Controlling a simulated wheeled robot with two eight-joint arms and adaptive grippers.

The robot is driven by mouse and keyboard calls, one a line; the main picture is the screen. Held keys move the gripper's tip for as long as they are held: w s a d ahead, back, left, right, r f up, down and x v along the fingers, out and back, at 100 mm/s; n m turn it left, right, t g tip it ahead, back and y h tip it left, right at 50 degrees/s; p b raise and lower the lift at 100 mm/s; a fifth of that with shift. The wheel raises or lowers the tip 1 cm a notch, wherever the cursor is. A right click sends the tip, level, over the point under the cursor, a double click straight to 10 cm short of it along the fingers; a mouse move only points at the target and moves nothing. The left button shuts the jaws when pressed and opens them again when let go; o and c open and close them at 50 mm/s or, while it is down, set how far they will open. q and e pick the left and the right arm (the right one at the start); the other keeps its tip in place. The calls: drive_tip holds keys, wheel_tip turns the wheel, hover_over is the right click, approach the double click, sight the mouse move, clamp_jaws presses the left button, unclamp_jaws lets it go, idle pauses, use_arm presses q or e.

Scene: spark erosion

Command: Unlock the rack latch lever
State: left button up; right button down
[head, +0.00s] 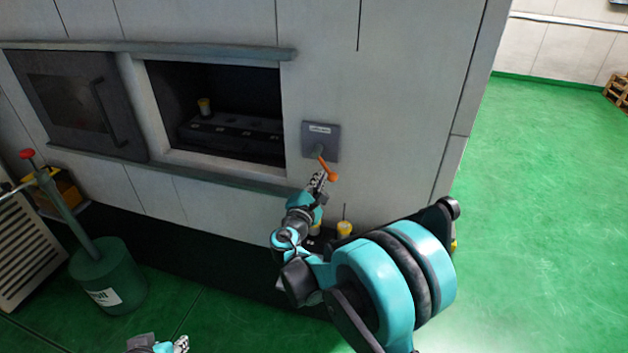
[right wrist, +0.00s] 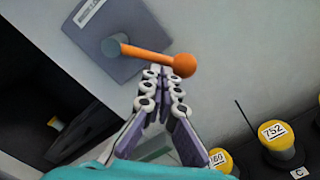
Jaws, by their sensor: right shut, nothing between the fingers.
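The rack latch lever (head: 328,168) is an orange handle with a ball end, on a grey plate (head: 321,139) fixed to the machine wall right of the open compartment. In the head view it slants down to the right. In the right wrist view the lever (right wrist: 150,54) runs from a grey pivot to its orange ball. My right gripper (head: 319,180) is shut and empty, with its fingertips (right wrist: 164,72) close to the lever near the ball. I cannot tell whether they touch. My left gripper (head: 181,345) shows only in part at the bottom edge, its fingers unclear.
The open compartment (head: 225,160) holds a rack (head: 235,130) with a yellow-topped piece (head: 204,106). Its dark door (head: 75,105) stands to the left. Yellow-topped holders (right wrist: 276,135) stand below the lever. A green canister (head: 110,275) is at the left. Green floor is clear at right.

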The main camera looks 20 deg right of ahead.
sight(329, 175)
drive_tip(key=n, duration=0.1)
drive_tip(key=s+d+n, duration=0.1)
drive_tip(key=n, duration=0.1)
drive_tip(key=shift+d+r, duration=0.15)
drive_tip(key=shift+r, duration=0.2)
drive_tip(key=n, duration=0.1)
drive_tip(key=d+r+n, duration=0.1)
drive_tip(key=shift+s+n, duration=0.25)
drive_tip(key=shift+n, duration=0.15)
drive_tip(key=n, duration=0.1)
drive_tip(key=r+n, duration=0.1)
drive_tip(key=d+r+n+p, duration=0.1)
drive_tip(key=n, duration=0.1)
drive_tip(key=shift+s+r+t, duration=0.1)
drive_tip(key=shift+s+t, duration=0.2)
drive_tip(key=shift+s, duration=0.05)
drive_tip(key=shift+r, duration=0.1)
